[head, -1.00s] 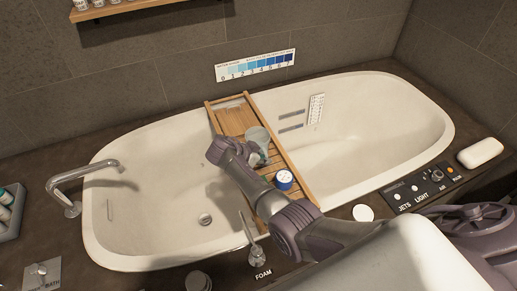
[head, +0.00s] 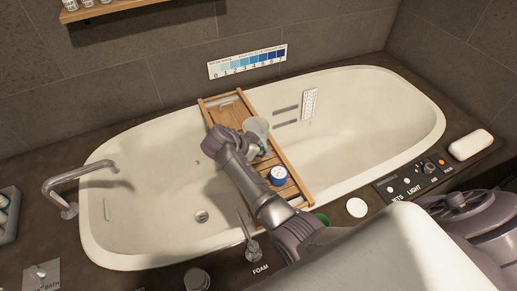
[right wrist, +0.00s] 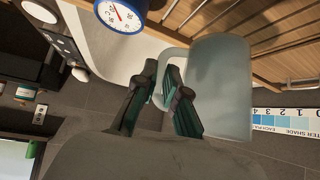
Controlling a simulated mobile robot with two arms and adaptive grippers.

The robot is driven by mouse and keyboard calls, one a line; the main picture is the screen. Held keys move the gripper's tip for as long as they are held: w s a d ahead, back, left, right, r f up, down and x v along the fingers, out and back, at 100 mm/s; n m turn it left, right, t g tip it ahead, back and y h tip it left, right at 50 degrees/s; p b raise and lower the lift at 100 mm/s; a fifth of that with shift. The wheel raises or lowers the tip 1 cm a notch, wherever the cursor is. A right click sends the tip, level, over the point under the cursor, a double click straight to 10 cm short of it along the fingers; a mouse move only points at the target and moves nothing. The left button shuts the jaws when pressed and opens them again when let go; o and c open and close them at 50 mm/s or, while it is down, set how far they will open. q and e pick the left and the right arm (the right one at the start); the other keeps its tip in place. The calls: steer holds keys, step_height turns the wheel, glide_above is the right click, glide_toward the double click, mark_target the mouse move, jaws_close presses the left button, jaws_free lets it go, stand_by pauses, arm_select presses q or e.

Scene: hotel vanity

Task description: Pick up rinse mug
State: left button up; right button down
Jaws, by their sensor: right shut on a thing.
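The rinse mug (head: 256,126) is a pale, translucent grey-green cup. In the head view it is over the wooden bath tray (head: 222,116), which spans the tub. My right gripper (head: 255,147) is beside the mug, partly hidden by its own arm. In the right wrist view the mug (right wrist: 222,85) fills the right of centre, with its handle toward my right gripper (right wrist: 162,78). The dark green fingers are shut on the handle. The mug looks a little above the slats, but its clearance is hard to tell. My left gripper is out of view.
A round blue-rimmed dial (head: 278,176) lies on the tray near the mug. The white tub (head: 150,215) has a faucet (head: 75,180) at left. Control knobs (head: 410,187) and a white soap-like bar (head: 470,144) are on the right ledge. A shelf (head: 110,10) hangs above.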

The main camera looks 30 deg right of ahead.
steer(key=s+r, duration=0.5)
steer(key=s, duration=0.3)
steer(key=shift+s+d+r+p, duration=0.25)
steer(key=shift+s+p, duration=0.1)
steer(key=shift+p, duration=0.1)
steer(key=a+r+n+t+y+p, duration=0.1)
steer(key=a+r+n+t+y, duration=0.2)
steer(key=r+n, duration=0.5)
steer(key=s+a+r+n+t+y+p, duration=0.1)
steer(key=a+r+n+t+y, duration=0.3)
steer(key=a+r+n, duration=0.3)
step_height(320, 180, up, 3)
steer(key=shift+s+r+n+y, duration=0.15)
steer(key=shift+n+y, duration=0.35)
steer(key=shift+y, duration=0.4)
